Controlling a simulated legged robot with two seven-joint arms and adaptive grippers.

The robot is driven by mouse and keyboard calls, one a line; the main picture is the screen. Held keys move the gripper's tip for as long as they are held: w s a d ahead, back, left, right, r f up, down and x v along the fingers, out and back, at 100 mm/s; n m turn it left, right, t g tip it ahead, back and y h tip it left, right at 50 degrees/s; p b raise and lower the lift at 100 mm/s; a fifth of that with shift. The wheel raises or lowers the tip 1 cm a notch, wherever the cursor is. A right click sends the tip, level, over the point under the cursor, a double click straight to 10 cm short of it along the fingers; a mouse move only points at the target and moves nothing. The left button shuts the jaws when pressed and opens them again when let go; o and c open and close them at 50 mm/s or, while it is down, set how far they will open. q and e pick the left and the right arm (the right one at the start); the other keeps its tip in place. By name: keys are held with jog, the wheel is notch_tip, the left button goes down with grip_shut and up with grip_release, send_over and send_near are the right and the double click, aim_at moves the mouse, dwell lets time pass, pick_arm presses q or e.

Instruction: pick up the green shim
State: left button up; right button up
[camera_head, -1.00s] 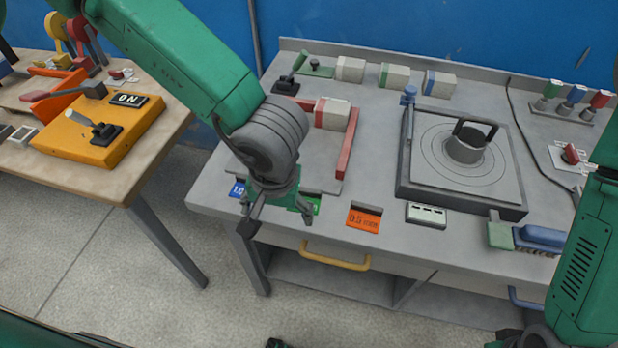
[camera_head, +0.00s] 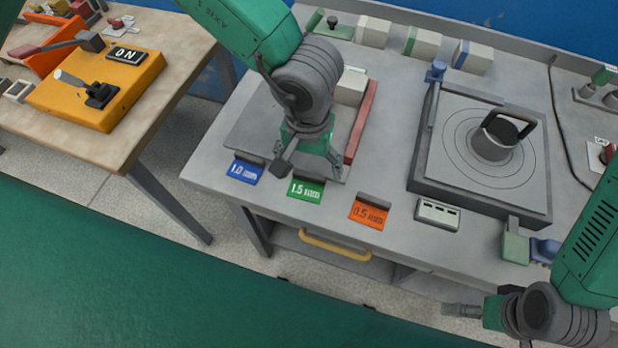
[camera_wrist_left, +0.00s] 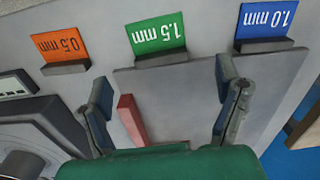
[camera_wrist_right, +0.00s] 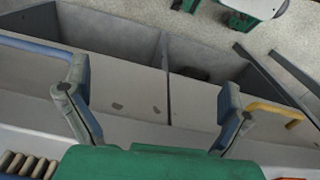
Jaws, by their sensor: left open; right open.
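The green shim (camera_head: 306,190), marked 1.5 mm, lies at the front edge of the grey bench, between the blue 1.0 mm shim (camera_head: 244,171) and the orange 0.5 mm shim (camera_head: 369,211). In the left wrist view the green shim (camera_wrist_left: 157,38) lies beyond my fingertips, roughly between them. My left gripper (camera_head: 308,168) is open and empty, above the grey plate just behind the green shim. It also shows in the left wrist view (camera_wrist_left: 165,90). My right gripper (camera_head: 462,310) is open and empty, low in front of the bench; the right wrist view (camera_wrist_right: 152,92) shows nothing between its fingers.
A red bar (camera_head: 361,122) lies along the plate's right side. A yellow drawer handle (camera_head: 335,244) is below the front edge.

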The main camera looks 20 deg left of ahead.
aim_at(309, 177)
pick_arm(q)
notch_tip(309, 177, down, 6)
jog(key=shift+w+r, duration=0.15)
dwell(0.3)
jog(key=c, duration=1)
